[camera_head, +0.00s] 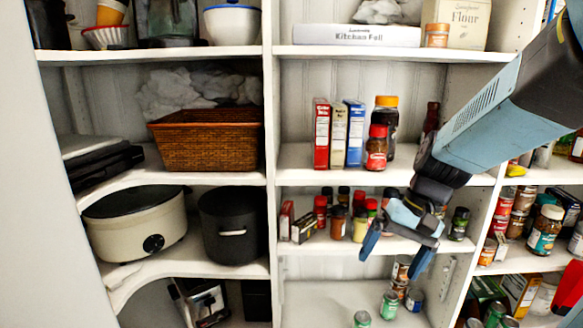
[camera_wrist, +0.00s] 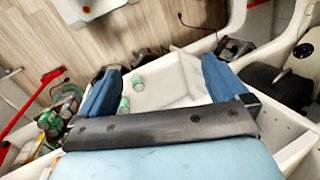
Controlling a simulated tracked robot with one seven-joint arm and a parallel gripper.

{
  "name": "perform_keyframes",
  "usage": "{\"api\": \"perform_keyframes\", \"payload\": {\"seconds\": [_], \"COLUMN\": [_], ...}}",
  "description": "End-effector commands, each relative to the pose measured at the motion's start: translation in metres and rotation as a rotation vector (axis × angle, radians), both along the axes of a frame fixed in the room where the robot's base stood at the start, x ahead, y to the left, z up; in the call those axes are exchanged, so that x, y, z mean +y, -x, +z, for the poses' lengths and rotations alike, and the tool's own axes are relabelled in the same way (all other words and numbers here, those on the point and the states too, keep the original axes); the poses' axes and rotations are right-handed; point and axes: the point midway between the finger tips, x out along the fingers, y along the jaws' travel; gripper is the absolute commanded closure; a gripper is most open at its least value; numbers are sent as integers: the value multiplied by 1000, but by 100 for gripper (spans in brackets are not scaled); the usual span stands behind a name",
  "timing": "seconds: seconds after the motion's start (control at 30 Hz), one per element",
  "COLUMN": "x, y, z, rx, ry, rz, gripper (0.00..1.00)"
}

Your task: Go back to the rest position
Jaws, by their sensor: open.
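My gripper (camera_head: 396,256) hangs in front of the middle shelf bay in the head view, its blue fingers pointing down and spread apart. Nothing is between the fingers. The arm reaches in from the upper right. The gripper covers part of the spice shelf in the head view.
Spice jars (camera_head: 360,226) stand close behind the gripper. Boxes (camera_head: 338,133) and dark bottles stand on the shelf above. A wicker basket (camera_head: 205,140), slow cooker (camera_head: 135,222) and black pot (camera_head: 233,225) fill the left bay. More jars (camera_head: 545,228) stand at right.

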Motion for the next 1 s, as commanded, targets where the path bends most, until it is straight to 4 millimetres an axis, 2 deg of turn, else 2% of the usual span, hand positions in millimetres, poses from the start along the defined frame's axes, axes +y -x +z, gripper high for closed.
{"api": "perform_keyframes", "payload": {"seconds": [0.4,0.6,0.8,1.0], "x": [-25,-37,-42,-43], "y": [29,42,48,48], "z": [63,89,100,102], "rx": [-349,-493,-561,-567], "ry": [254,333,367,371], "rz": [63,73,75,75], "gripper": [0,0,0,0]}}
